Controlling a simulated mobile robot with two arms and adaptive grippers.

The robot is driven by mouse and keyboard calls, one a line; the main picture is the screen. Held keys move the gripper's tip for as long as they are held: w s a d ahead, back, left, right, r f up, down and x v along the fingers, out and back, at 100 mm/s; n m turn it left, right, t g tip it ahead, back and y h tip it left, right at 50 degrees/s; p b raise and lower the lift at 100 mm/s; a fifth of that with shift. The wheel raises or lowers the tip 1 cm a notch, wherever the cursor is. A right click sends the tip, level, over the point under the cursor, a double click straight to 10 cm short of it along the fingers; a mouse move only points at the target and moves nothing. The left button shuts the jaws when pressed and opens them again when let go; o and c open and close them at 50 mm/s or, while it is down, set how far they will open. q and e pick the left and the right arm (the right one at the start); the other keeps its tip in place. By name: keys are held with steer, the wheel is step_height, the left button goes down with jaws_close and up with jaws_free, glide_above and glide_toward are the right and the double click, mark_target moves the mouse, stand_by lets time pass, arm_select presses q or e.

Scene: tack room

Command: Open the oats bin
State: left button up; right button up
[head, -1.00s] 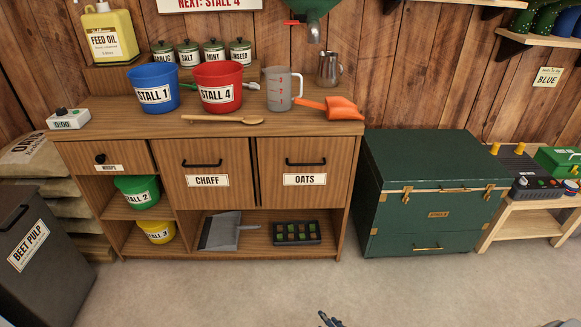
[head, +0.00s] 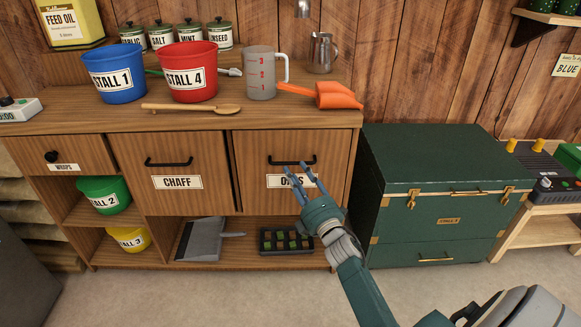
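The oats bin (head: 256,187) is the wooden front at the right of the cabinet, with a dark bar handle (head: 283,161) and a white OATS label (head: 276,182). It looks shut. My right gripper (head: 300,168) is in front of it, just below the right part of the handle. Its two fingers are apart and nothing shows between them. The fingers hide part of the label. I cannot tell whether they touch the bin or the handle. My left gripper is not in view.
The chaff bin (head: 173,199) is left of the oats bin. A black tray (head: 265,247) and a grey dustpan (head: 200,240) lie on the shelf below. An orange scoop (head: 338,97) lies on the countertop above. A green trunk (head: 435,170) stands close on the right.

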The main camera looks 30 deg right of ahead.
mark_target(290, 163)
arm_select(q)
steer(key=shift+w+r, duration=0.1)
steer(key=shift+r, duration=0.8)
arm_select(e)
steer(key=shift+x, duration=2.25)
steer(key=shift+c, duration=0.5)
steer(key=shift+f, duration=0.1)
jaws_close()
